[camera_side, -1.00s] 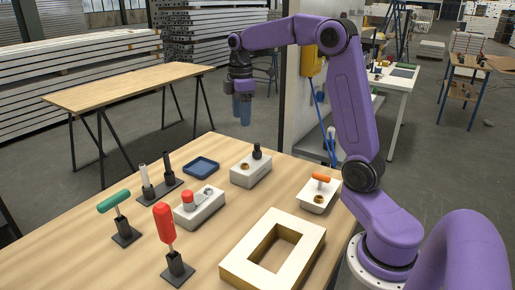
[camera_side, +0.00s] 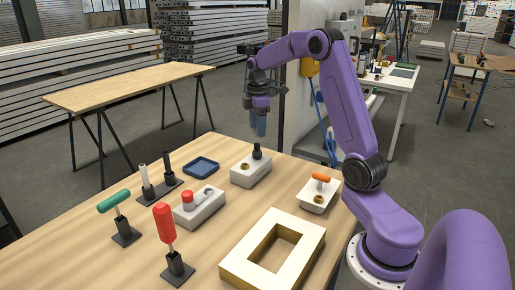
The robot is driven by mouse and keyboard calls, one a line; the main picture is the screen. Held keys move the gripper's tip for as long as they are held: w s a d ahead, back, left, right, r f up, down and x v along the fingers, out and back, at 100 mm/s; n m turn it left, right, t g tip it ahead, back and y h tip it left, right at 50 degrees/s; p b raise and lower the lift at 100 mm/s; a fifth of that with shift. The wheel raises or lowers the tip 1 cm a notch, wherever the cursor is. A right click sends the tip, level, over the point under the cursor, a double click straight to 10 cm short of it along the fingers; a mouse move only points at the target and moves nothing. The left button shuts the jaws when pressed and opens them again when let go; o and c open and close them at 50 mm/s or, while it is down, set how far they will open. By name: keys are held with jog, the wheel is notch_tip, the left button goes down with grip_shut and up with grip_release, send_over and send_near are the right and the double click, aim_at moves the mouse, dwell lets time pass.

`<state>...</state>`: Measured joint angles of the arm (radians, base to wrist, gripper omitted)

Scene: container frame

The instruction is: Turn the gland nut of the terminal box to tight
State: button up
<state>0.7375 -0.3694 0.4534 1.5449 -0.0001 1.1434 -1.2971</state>
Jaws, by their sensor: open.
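The terminal box appears to be the pale grey block (camera_side: 248,174) near the back of the wooden table. A black upright gland nut (camera_side: 257,152) stands on its top, beside a brass-coloured round fitting. I cannot read from this view how tight the nut is. My gripper (camera_side: 258,130) points down with its blue-grey fingers above the black nut in the picture. The fingers are open and hold nothing. A gap shows between the fingertips and the nut; the exact depth between them is hard to tell.
A blue tray (camera_side: 201,167) lies left of the box. A grey block with a red knob (camera_side: 187,198) and a white block with an orange handle (camera_side: 321,178) are nearby. Green-handled (camera_side: 114,201) and red-handled (camera_side: 164,222) tools stand in holders. A cream frame (camera_side: 235,268) lies in front.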

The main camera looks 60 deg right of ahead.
aim_at(257, 148)
notch_tip(257, 148, down, 9)
jog(key=shift+r, duration=0.1)
dwell(0.4)
jog(key=c, duration=1)
jog(key=shift+c, duration=0.2)
